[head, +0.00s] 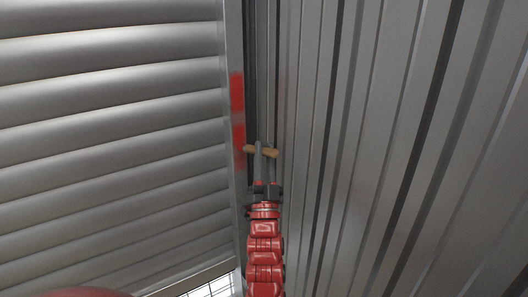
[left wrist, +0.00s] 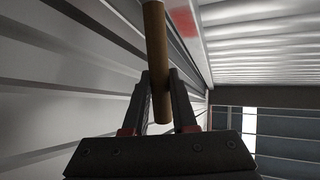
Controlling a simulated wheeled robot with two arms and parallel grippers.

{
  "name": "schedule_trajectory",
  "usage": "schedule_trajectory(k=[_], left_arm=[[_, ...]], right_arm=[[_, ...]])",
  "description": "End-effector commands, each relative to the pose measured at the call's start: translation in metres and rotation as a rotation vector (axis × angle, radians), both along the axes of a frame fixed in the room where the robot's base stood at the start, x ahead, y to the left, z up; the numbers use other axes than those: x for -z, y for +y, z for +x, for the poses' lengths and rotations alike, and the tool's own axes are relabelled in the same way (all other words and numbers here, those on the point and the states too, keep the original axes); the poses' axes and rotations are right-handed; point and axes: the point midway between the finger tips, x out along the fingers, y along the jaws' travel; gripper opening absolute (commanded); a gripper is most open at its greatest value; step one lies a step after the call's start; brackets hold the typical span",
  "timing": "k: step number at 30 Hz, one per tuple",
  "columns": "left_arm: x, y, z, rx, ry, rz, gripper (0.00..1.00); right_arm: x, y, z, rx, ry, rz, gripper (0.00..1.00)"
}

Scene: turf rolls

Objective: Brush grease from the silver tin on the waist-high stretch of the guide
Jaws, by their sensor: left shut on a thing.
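My left gripper (head: 264,158) is raised in front of the guide and is shut on the wooden handle of the brush (head: 249,150). The handle lies nearly level across the fingers in the head view. In the left wrist view the round tan handle (left wrist: 156,45) stands between the two fingers (left wrist: 158,105). The bristles cannot be made out. The guide (head: 230,125) is a grey upright channel at the edge of the slatted shutter, with red patches (head: 237,95) on its face. The brush is close to the guide; whether they touch I cannot tell. The silver tin and my right gripper are not in view.
The grey slatted shutter (head: 110,120) fills the left side. A ribbed metal wall (head: 400,150) fills the right, close beside my left arm. A bright gridded window (head: 212,287) shows at the bottom. Dark blue panels (left wrist: 285,125) show in the left wrist view.

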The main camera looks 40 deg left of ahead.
Motion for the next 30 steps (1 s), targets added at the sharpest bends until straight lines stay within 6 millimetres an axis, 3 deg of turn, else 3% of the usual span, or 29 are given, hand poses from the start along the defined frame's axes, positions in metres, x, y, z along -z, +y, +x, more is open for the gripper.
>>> schedule_trajectory(k=[7, 14, 24, 30], left_arm=[[0.029, 0.001, 0.001, 0.001, 0.004, -0.002, 0.0], [0.035, 0.001, 0.001, 0.001, 0.002, -0.001, 0.0], [0.066, 0.001, 0.001, 0.0, 0.002, -0.001, 0.0], [0.071, 0.001, 0.001, 0.0, 0.001, -0.001, 0.0]], right_arm=[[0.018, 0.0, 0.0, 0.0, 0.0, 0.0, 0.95], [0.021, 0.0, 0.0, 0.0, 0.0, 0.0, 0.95], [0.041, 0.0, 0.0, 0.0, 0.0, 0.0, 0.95], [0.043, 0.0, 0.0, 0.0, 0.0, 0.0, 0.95]])
